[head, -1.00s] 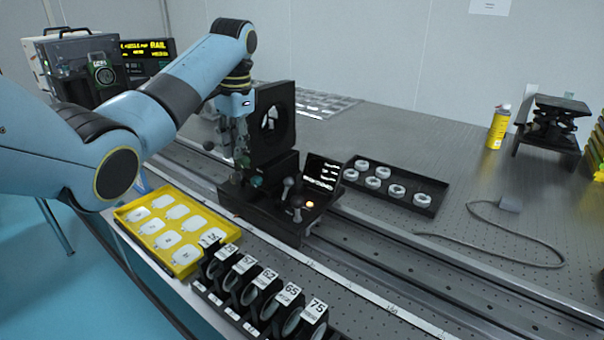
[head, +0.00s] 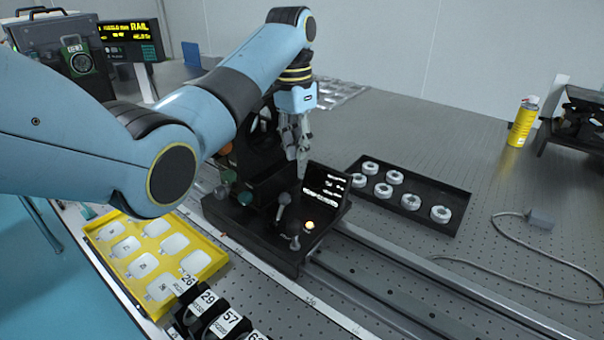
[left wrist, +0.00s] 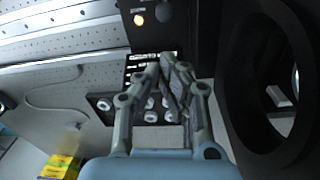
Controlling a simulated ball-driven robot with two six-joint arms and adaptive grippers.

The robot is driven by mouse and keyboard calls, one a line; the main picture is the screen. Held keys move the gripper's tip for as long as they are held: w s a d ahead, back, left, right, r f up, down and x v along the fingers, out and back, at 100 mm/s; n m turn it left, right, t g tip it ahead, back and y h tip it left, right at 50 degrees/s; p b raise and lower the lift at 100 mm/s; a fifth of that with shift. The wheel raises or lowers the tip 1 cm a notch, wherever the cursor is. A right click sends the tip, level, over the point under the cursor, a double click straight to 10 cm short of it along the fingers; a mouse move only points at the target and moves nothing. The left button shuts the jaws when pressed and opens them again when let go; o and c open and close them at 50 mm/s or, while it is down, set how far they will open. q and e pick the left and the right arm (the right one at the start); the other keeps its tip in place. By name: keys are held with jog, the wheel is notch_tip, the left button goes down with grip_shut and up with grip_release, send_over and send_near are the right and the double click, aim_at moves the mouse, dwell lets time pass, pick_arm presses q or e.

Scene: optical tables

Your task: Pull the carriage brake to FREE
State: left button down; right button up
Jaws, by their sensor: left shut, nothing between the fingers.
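The black carriage (head: 262,245) sits on the rail in the head view, with an upright holder plate at its back. A lever with a grey ball knob (head: 284,198) stands upright on its deck. A shorter knobbed lever (head: 295,243) stands nearer the front edge, beside a lit orange lamp (head: 309,225). I cannot tell which one is the brake. A small panel with white lettering (head: 325,183) stands at the right; its text is unreadable. My left gripper (head: 303,174) points down above the deck, shut and empty, near the panel and apart from both levers. Its fingers (left wrist: 172,82) show closed in the left wrist view.
A yellow tray (head: 107,258) of white pieces and numbered black holders (head: 212,318) lie along the front edge. A black tray of white rings (head: 455,208) lies behind the rail (head: 400,290). A cable (head: 500,263) and yellow can (head: 523,122) are at the right.

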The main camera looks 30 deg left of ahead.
aim_at(282, 206)
pick_arm(q)
jog(key=f, duration=0.9)
jog(key=shift+s+d, duration=0.1)
jog(key=shift+d, duration=0.2)
jog(key=shift+f, duration=0.4)
pick_arm(e)
jog(key=shift+s, duration=0.75)
jog(key=shift+d, duration=0.35)
pick_arm(q)
jog(key=shift+s+r+t+p, duration=0.1)
jog(key=shift+r+t+p, duration=0.1)
jog(key=shift+t+p, duration=0.15)
jog(key=shift+s+r, duration=0.15)
jog(key=shift+s, duration=0.05)
jog(key=shift+t+p, duration=0.25)
jog(key=shift+p, duration=0.15)
pick_arm(e)
jog(key=shift+s+d+r, duration=0.15)
jog(key=shift+s+r, duration=0.45)
jog(key=shift+r, duration=0.15)
